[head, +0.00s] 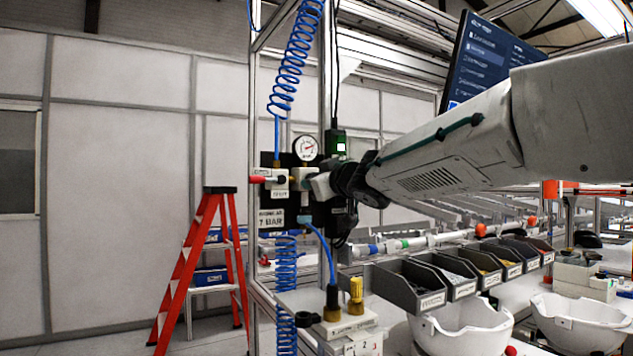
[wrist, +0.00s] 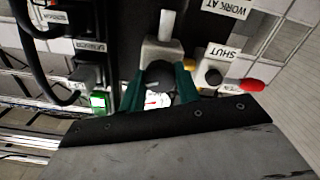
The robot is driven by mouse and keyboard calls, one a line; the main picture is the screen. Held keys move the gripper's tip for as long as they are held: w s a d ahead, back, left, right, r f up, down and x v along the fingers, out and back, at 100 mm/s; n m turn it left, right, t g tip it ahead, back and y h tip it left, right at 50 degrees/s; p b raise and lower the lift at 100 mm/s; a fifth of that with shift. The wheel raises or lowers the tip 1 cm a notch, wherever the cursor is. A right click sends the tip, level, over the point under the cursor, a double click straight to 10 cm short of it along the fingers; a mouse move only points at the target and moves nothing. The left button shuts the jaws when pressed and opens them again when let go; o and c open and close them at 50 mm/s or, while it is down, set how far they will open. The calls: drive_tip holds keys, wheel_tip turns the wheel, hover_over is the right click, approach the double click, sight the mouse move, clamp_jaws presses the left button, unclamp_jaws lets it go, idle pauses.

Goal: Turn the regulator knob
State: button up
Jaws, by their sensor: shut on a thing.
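The regulator (wrist: 160,50) is a light grey body on a black panel, upside down in the wrist view. Its dark round knob (wrist: 160,71) sits between the green fingers of my gripper (wrist: 162,88), which is shut on it. In the head view my gripper (head: 332,186) reaches the panel from the right and hides the knob. The round white pressure gauge (head: 307,148) stands just above. It shows partly between the fingers in the wrist view (wrist: 156,101), with a red mark; I cannot read its value.
A red-ended valve (head: 257,180) is left of the regulator, above a sign (head: 271,218) reading 7 BAR. Blue coiled hoses (head: 297,55) hang nearby. Grey bins (head: 410,285) and white helmet shells (head: 462,326) are lower right. A red ladder (head: 205,265) stands left.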

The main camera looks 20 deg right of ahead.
drive_tip(key=shift+f+m, duration=0.15)
drive_tip(key=shift+m, duration=2.05)
drive_tip(key=o, duration=1)
drive_tip(key=shift+s, duration=0.1)
drive_tip(key=s, duration=0.2)
drive_tip(key=s+d, duration=0.1)
drive_tip(key=s, duration=0.4)
drive_tip(key=shift+s+d, duration=0.25)
drive_tip(key=shift+s, duration=0.05)
